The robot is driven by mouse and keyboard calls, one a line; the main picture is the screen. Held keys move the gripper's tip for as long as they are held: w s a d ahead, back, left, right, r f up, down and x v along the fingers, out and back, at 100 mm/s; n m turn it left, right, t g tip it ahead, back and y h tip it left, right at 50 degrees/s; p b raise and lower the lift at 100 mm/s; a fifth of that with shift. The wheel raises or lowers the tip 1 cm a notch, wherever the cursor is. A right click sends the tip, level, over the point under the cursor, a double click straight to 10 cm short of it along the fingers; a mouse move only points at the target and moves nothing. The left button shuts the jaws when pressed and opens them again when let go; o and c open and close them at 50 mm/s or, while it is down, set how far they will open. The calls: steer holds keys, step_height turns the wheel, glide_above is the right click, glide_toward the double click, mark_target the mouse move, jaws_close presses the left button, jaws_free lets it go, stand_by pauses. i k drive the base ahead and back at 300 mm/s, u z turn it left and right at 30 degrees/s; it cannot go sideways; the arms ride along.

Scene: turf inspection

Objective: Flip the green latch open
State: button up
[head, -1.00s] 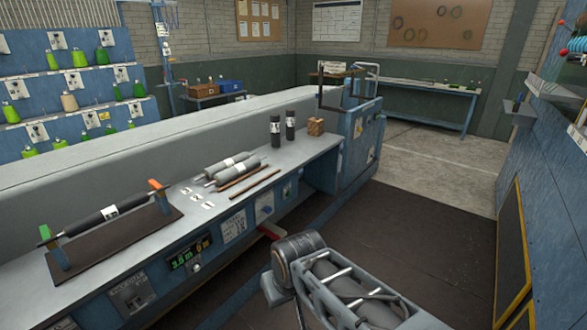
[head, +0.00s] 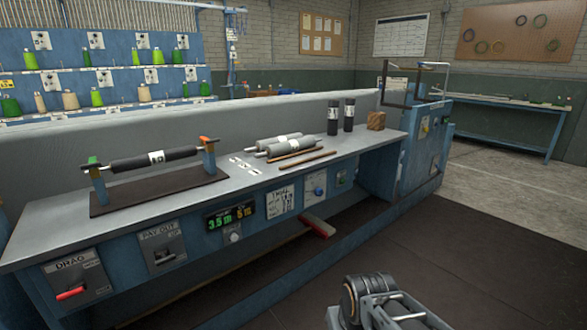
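A black roller (head: 155,160) with a white label lies across a cradle on the bench, its ends in two blue posts. The green latch (head: 92,160) sits on top of the left post, at the roller's left shaft end. An orange latch (head: 209,140) tops the right post. Both are small here; I cannot tell for sure whether the green latch is shut over the shaft. Links of my arm show at the lower right, well apart from the cradle. My gripper is not in view.
The cradle's dark base (head: 125,200) rests on the grey bench top (head: 45,212). Grey rollers (head: 285,145), thin brown rods (head: 305,160), black cylinders (head: 334,117) and a wooden block (head: 376,121) stand farther right. The front panel has a red drag lever (head: 71,293). The dark floor in front is open.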

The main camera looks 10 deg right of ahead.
mark_target(93, 164)
steer(key=u, duration=2.5)
steer(key=i, duration=1.8)
steer(key=z, duration=1.25)
